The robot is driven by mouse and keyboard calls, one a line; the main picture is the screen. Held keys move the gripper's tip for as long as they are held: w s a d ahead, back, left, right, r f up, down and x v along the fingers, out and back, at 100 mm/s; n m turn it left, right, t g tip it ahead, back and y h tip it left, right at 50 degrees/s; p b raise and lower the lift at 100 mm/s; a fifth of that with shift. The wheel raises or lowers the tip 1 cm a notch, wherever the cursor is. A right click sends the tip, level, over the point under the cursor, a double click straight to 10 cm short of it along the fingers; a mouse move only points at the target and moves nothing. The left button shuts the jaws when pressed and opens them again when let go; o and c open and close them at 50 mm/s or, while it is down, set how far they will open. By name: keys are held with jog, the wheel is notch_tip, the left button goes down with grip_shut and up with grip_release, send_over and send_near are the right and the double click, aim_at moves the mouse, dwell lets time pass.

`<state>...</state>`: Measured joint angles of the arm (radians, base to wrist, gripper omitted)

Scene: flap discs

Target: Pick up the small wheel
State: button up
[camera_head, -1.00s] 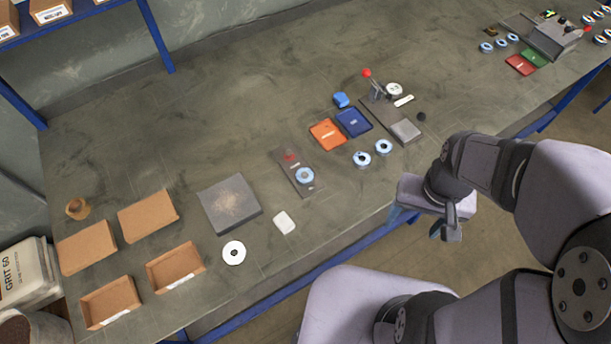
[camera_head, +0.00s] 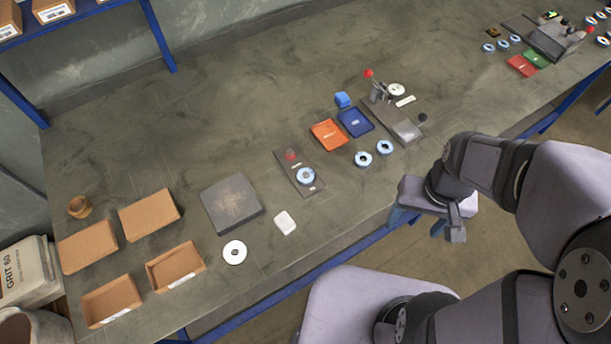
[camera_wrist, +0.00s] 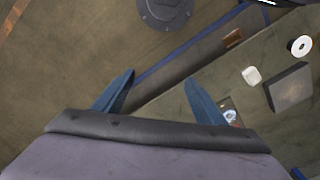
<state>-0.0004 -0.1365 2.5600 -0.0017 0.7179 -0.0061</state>
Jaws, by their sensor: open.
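Several small round discs with centre holes lie on the bench, and I cannot tell which is the small wheel. Two blue-rimmed discs, the left one (camera_head: 357,160) and the right one (camera_head: 378,148), lie near the front edge. Another blue-rimmed disc (camera_head: 299,177) rests on a dark plate (camera_head: 291,163). A larger white disc (camera_head: 228,254) lies farther left and shows in the wrist view (camera_wrist: 293,48). A pale disc (camera_head: 397,84) sits behind the lever stand. My gripper (camera_head: 421,226) is open and empty beyond the bench's front edge; its blue fingers show in the wrist view (camera_wrist: 160,77).
An orange tray (camera_head: 327,133) and a blue tray (camera_head: 355,123) lie behind the two discs. A red-knobbed lever stand (camera_head: 378,91) rises beside them. A grey block (camera_head: 229,204), white pad (camera_head: 285,222) and cardboard trays (camera_head: 149,214) fill the left. The bench's back middle is clear.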

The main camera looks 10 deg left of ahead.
aim_at(309, 182)
dwell(0.4)
